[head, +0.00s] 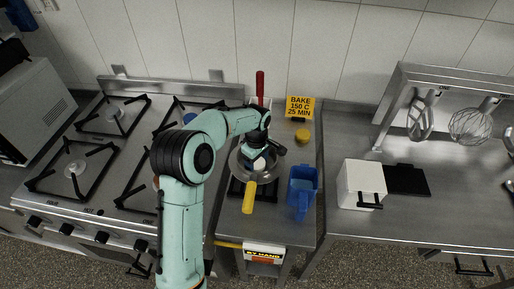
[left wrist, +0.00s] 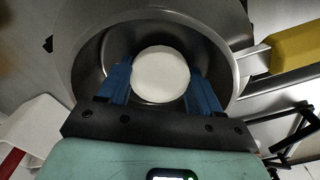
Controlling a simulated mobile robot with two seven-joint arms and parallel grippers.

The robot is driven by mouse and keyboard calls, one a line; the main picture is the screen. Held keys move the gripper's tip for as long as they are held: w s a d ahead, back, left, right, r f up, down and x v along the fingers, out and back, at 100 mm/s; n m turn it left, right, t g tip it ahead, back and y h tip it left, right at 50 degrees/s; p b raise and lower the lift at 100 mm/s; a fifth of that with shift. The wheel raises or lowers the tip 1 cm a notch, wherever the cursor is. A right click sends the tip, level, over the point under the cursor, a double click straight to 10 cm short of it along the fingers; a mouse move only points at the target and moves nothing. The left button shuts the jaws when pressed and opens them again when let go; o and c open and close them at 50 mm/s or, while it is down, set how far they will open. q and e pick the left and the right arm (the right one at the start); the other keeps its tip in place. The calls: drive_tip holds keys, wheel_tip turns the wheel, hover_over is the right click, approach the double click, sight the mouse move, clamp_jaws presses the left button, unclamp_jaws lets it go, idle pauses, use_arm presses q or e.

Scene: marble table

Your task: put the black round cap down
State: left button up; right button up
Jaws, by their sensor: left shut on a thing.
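My left gripper (head: 256,158) reaches down over a metal pan (head: 270,177) with a yellow handle (head: 248,198). In the left wrist view the blue fingers of my left gripper (left wrist: 161,85) are shut on either side of a round thing with a pale, flat face (left wrist: 161,72), inside the outline of the pan's rim (left wrist: 225,40). No black surface clearly shows on this held piece, so I cannot confirm that it is the black round cap. Whether it touches the pan's bottom is not clear. My right gripper is not in view.
A blue jug (head: 302,192) stands right of the pan. A white box (head: 360,184) and black board (head: 407,179) are further right. A gas hob (head: 75,168) is at left.

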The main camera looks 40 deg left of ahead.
sight(257, 164)
use_arm(q)
drive_tip(key=shift+f, duration=0.35)
drive_tip(key=o, duration=1.2)
wheel_tip(257, 164, up, 13)
drive_tip(key=shift+s+d+r+p, duration=0.1)
drive_tip(key=shift+s+d+p, duration=0.05)
drive_tip(key=shift+p, duration=0.45)
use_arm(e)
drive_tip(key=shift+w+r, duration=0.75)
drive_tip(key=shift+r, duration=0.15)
